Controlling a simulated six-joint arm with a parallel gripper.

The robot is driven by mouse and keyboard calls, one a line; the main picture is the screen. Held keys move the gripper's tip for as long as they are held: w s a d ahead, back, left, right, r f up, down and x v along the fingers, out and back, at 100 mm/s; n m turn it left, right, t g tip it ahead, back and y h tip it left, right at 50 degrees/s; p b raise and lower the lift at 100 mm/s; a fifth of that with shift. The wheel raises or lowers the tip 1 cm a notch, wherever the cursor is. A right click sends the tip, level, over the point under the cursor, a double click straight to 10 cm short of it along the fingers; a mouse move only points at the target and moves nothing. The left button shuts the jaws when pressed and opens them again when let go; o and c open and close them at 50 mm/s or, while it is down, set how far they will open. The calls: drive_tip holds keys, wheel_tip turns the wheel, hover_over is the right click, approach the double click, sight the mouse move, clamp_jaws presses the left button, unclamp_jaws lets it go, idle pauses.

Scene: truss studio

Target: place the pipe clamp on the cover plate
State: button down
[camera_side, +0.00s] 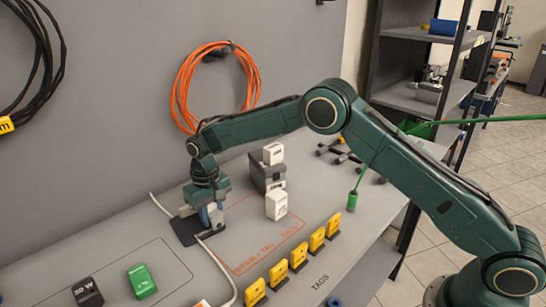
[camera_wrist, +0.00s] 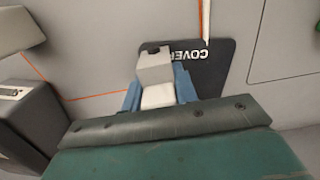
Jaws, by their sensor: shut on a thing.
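The cover plate (camera_wrist: 212,65) is a dark flat plate with white "COVER" lettering in the wrist view. In the side view, the cover plate (camera_side: 184,236) lies on the bench under my gripper (camera_side: 208,217). In the wrist view, my gripper (camera_wrist: 159,92) has its blue fingers shut on a pale grey-white stepped piece, which I take as the pipe clamp (camera_wrist: 155,68). The clamp is over the left part of the plate and hides some lettering. I cannot tell whether it touches the plate. In the side view the fingers mostly hide it.
A white block (camera_side: 276,205) and a grey unit (camera_side: 267,174) stand right of my gripper. Several yellow tags (camera_side: 298,257) line the front edge. A white cable (camera_side: 215,259) runs close by the plate. A green block (camera_side: 141,281) and black block (camera_side: 87,291) lie front left.

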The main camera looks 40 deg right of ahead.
drive_tip(key=c, duration=1.1)
unclamp_jaws()
wheel_tip(320, 180, up, 11)
drive_tip(key=shift+r, duration=0.65)
